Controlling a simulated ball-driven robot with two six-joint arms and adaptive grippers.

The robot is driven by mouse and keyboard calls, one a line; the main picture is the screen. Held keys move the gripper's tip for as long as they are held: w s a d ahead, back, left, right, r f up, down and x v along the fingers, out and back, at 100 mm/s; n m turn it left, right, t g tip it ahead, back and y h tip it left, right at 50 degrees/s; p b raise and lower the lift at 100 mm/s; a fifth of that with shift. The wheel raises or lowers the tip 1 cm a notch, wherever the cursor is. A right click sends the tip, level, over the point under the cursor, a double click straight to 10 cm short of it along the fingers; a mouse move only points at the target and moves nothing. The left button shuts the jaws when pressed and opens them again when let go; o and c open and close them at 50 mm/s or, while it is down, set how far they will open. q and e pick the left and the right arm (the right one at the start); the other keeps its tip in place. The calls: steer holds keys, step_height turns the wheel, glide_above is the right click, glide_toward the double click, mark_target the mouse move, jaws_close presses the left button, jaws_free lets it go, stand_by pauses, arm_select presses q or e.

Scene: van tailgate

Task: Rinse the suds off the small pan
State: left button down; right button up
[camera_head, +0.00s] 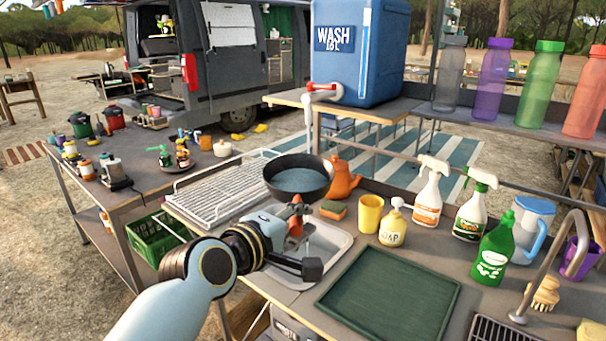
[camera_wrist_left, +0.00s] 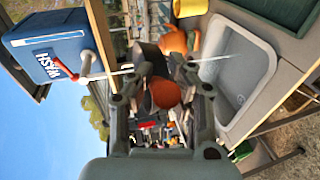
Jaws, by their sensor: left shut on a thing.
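The small pan (camera_head: 298,180) is dark and round, with a blue-grey, faintly speckled inside; I cannot tell whether that is suds. My left gripper (camera_head: 296,213) is shut on its orange handle and holds it above the back of the sink (camera_head: 334,246). In the left wrist view the round orange handle end (camera_wrist_left: 165,93) lies between the fingers (camera_wrist_left: 160,88). The blue water container (camera_head: 362,50) has a red-handled tap (camera_head: 318,87). A thin white stream comes down from it towards the pan's back rim. In the wrist view, a white streak also shows over the sink (camera_wrist_left: 238,75). My right gripper is out of view.
A wire drying rack (camera_head: 212,192) is left of the pan. A green mat (camera_head: 388,295) lies clear in front.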

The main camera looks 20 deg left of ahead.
mark_target(293, 226)
arm_select(q)
steer(key=shift+r, duration=0.15)
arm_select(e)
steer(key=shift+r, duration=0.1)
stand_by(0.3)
